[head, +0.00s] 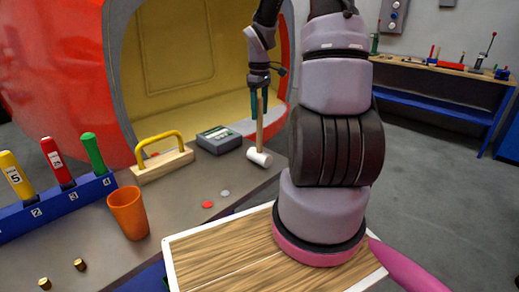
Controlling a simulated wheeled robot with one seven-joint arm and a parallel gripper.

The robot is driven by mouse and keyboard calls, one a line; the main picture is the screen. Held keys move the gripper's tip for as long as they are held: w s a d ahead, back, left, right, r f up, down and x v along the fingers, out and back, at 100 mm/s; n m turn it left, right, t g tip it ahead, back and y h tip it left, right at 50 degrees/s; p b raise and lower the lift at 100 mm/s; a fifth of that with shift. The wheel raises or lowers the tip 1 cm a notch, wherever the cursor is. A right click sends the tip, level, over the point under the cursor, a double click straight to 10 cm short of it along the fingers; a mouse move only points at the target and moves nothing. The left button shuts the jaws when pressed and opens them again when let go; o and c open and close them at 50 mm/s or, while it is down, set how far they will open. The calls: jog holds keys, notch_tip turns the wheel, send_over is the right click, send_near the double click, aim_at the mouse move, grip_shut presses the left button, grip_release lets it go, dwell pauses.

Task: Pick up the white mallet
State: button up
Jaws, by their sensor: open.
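The white mallet (259,157) stands head-down on the grey bench, near its right edge, with its wooden handle pointing up. My gripper (259,108) is above the mallet head, fingers pointing down, with the upper part of the handle between or right beside the dark teal fingers. The fingers are apart. I cannot tell whether they touch the handle. The handle's top end is hidden by the gripper.
A grey meter box (219,139) and a yellow-handled wooden block (163,163) stand left of the mallet. An orange cup (129,212), red disc (208,205) and grey disc (225,193) are nearer. A blue rack (55,208) holds coloured handles. The red nosecone (60,60) rises behind.

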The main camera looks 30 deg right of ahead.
jog(key=shift+f, duration=0.15)
jog(key=c, duration=1)
grip_shut()
